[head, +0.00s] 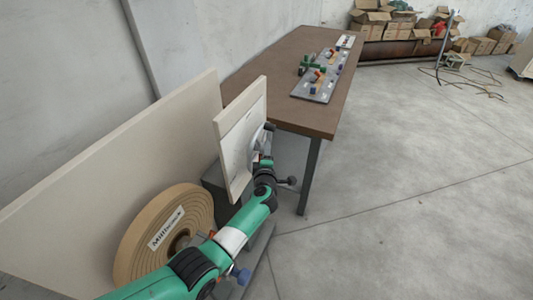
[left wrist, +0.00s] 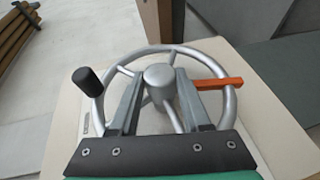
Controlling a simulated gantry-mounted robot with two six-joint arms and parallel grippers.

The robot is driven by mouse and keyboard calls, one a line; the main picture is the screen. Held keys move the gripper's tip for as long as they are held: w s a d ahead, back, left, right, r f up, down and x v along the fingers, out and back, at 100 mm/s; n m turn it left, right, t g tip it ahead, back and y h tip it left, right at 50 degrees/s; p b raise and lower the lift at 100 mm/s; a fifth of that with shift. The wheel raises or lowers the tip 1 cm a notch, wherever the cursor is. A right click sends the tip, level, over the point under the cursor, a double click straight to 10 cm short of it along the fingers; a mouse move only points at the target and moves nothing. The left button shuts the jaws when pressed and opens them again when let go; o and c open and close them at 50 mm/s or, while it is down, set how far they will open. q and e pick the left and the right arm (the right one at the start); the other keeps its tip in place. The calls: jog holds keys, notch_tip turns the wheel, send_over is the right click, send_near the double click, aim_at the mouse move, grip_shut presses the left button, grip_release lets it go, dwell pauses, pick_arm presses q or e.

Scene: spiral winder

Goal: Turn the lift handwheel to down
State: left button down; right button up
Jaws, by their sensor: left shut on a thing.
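The lift handwheel (left wrist: 212,61) is a grey metal spoked wheel with a round hub (left wrist: 159,76). A black grip knob (left wrist: 88,79) stands out at its left, and an orange bar (left wrist: 219,84) points right in the left wrist view. The exact contact is hidden. My right gripper is out of view.
A large reel marked with lettering (head: 140,235) stands at the lower left, before a long pale board (head: 120,165). A brown table (head: 255,75) with a grey board of coloured parts (head: 315,93) stands beyond the panel. Open floor (head: 430,200) lies to the right.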

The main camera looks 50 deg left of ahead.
pick_arm(q)
jog(key=shift+f, duration=0.1)
jog(key=shift+c, duration=1.8)
grip_release()
jog(key=p+v, duration=0.8)
jog(key=v, duration=0.3)
jog(key=shift+d+r, duration=0.2)
jog(key=shift+d, duration=0.05)
jog(key=shift+s, duration=0.15)
